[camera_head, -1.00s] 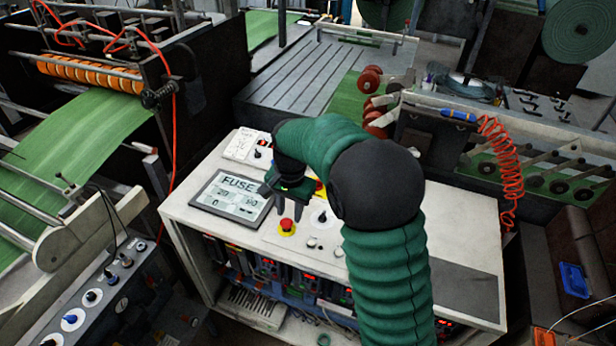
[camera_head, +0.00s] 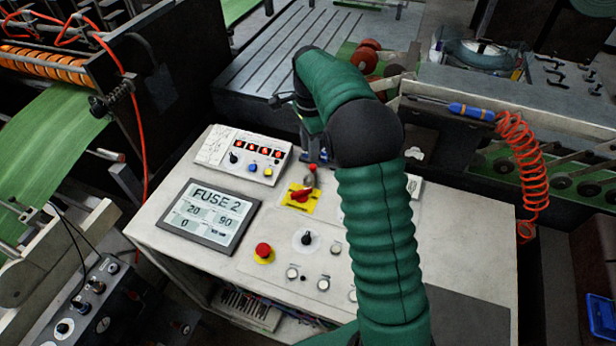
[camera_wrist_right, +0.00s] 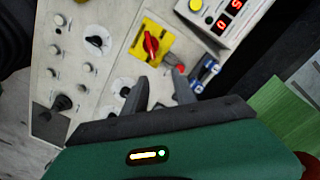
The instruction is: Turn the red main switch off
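The red main switch (camera_head: 301,195) is a red rotary handle on a yellow plate, on the white console top. Its handle lies slantwise across the plate in the head view. It also shows in the right wrist view (camera_wrist_right: 151,44), just ahead of the fingers. My right gripper (camera_head: 314,152) is above the console, behind the switch in the head view and partly hidden by my own arm. In the right wrist view its two fingers (camera_wrist_right: 160,90) are apart with nothing between them, and do not appear to touch the switch. My left gripper is not in view.
A red mushroom button (camera_head: 263,251) on a yellow base and a black knob (camera_head: 307,238) sit nearer the front. A screen (camera_head: 209,214) reading "FUSE 2" lies left. A box with red digits (camera_head: 243,154) stands behind it. A small red-topped part (camera_head: 312,168) is close to my gripper.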

